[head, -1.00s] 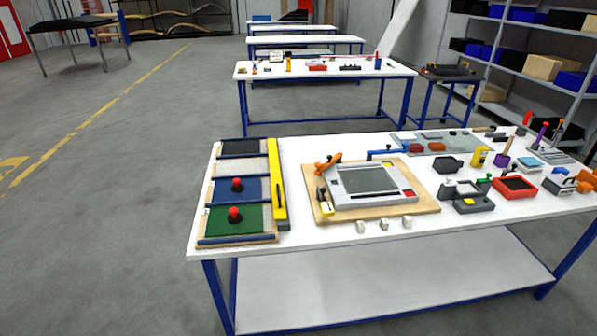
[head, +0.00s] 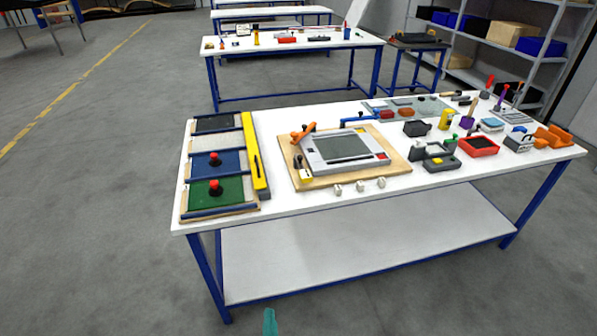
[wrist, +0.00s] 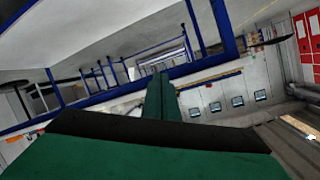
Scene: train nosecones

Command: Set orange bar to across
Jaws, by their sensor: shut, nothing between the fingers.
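The orange bar (head: 303,131) is at the back left corner of a grey frame (head: 313,158) with a dark panel, on a wooden board (head: 294,182). It looks slanted, its right end farther back than its left; its exact angle is too small to tell. My gripper shows as a teal tip (head: 270,322) at the bottom edge of the head view, low in front of the table and far from the bar. In the wrist view, my gripper's green fingers (wrist: 160,97) are together and hold nothing. The bar is not seen in the wrist view.
The white table (head: 290,209) has blue legs and a lower shelf (head: 365,255). Left of the board are coloured panels with red knobs (head: 214,187) and a yellow bar (head: 254,160). Small white blocks (head: 359,186) lie at its front. Several tools crowd the right side. Floor in front is clear.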

